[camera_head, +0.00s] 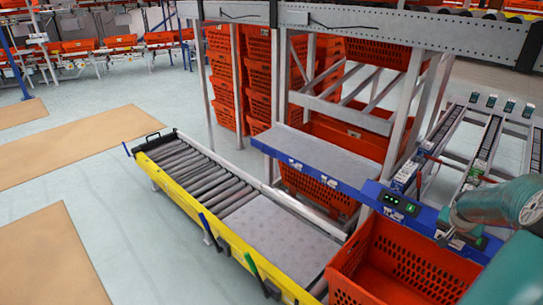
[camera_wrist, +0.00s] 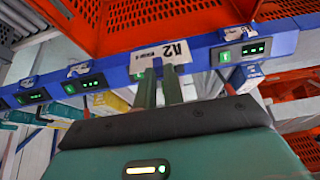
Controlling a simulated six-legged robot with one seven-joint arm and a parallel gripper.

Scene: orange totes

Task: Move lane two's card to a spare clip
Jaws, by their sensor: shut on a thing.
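In the wrist view a white card (camera_wrist: 163,56) with bold dark print, including what looks like a 2, is at the blue rail (camera_wrist: 200,50). My gripper (camera_wrist: 160,70) is shut on the card's edge; its two dark green fingers stand close together. I cannot tell whether the card still touches its clip. In the head view my gripper (camera_head: 450,236) is at the blue rail on the right, and the card is too small to make out.
Dark display boxes with green lights sit on the rail, one right (camera_wrist: 244,50) and one left (camera_wrist: 85,83) of the card. An orange tote (camera_head: 405,262) stands close by the rail. A roller conveyor (camera_head: 195,172) with a yellow side lies to the left.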

